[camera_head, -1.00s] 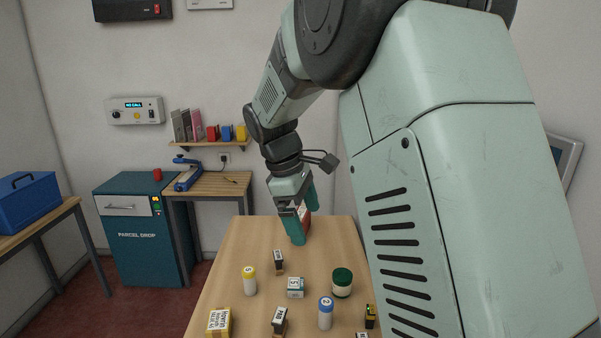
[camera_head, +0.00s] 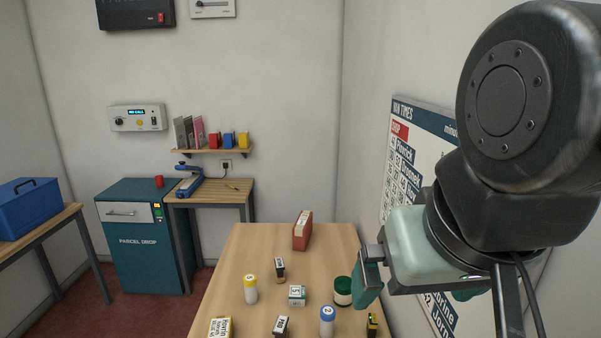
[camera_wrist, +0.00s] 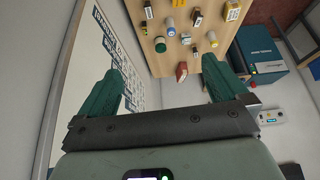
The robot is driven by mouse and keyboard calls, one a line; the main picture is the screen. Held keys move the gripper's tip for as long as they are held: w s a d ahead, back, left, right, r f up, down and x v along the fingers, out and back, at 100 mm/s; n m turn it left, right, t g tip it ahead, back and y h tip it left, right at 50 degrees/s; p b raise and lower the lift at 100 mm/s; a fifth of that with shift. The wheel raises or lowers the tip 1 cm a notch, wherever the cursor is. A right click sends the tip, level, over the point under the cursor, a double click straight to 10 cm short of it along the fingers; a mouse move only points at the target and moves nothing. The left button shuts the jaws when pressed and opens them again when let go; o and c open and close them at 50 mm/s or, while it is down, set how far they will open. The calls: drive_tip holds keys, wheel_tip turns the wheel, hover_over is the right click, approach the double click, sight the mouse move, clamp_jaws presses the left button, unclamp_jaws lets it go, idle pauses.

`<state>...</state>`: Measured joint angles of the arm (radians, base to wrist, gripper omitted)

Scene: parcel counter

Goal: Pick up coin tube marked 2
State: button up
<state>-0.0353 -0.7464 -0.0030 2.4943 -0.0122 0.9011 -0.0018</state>
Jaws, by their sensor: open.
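The coin tube marked 2 (camera_head: 327,322) is a white cylinder with a blue cap, standing upright near the front of the wooden table in the head view. It also shows small in the wrist view (camera_wrist: 171,28). My gripper (camera_head: 415,295) is on the right in the head view, with its green fingers apart and nothing between them. In the wrist view the fingers (camera_wrist: 168,82) are spread, with the table beyond them. The gripper is apart from the tube.
A similar tube with a yellow cap (camera_head: 250,289) stands to the left. A small box (camera_head: 297,296), a green-lidded jar (camera_head: 343,290), dark stamps (camera_head: 279,270) and a yellow parcel (camera_head: 220,328) are around it. A red box (camera_head: 302,230) stands at the far end. A wall chart (camera_head: 400,170) is at the right.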

drive_tip(key=c, duration=0.5)
drive_tip(key=shift+c, duration=0.2)
